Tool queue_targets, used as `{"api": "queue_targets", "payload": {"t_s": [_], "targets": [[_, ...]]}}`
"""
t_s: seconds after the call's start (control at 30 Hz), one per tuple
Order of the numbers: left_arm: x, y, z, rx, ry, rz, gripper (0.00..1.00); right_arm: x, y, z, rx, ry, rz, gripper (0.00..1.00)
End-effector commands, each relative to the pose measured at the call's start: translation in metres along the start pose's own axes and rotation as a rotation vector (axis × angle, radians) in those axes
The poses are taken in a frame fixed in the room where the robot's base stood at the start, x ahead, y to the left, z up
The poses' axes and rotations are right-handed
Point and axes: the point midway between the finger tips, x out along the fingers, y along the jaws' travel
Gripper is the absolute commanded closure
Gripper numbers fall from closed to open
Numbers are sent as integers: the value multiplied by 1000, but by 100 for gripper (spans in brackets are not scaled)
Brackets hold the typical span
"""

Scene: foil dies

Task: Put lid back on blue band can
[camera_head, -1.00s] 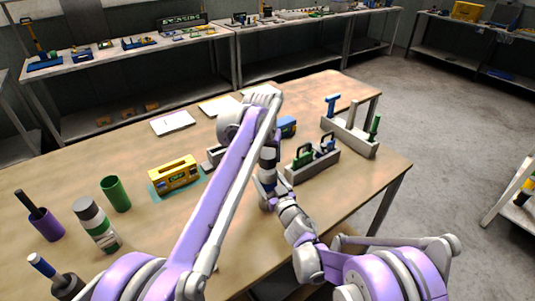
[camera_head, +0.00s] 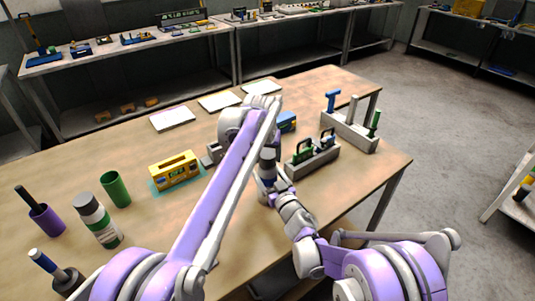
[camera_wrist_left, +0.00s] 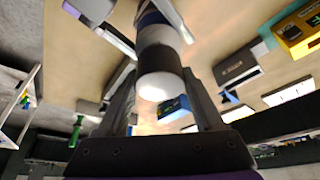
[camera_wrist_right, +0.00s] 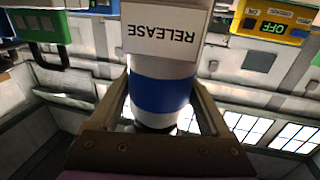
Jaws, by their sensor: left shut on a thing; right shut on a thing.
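The blue band can (camera_head: 267,170) is held upright above the table between my two arms. The right wrist view shows its white body and blue band (camera_wrist_right: 160,95) between the fingers of my right gripper (camera_wrist_right: 160,108), which is shut on it. In the left wrist view, the dark lid (camera_wrist_left: 160,56) with a bright end face is at the can's end. My left gripper (camera_wrist_left: 160,95) is shut on it. White body and blue band show beyond the lid. The lid looks in line with the can; I cannot tell whether it is fully seated.
A green band can (camera_head: 97,222), green cup (camera_head: 115,189) and purple cup (camera_head: 45,220) stand at the left. A yellow box (camera_head: 175,170) and grey tool holders (camera_head: 313,160) stand around the arms. A white plate reading RELEASE (camera_wrist_right: 165,30) partly covers the right wrist view.

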Motion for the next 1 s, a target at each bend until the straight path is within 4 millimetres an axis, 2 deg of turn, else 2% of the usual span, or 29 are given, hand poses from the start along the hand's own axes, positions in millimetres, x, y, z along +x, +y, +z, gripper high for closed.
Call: {"api": "queue_targets", "payload": {"t_s": [0.4,0.43,0.6,0.87,1.0], "targets": [[8,0,3,0,0,0,83,0,0,0,0,0,0,100],[8,0,3,0,0,0,30,0,0,0,0,0,0,100],[8,0,3,0,0,0,0,0,0,0,0,0,0,100],[6,0,3,0,0,0,0,0,0,0,0,0,0,100],[-7,0,3,0,0,0,0,0,0,0,0,0,0,100]]}}
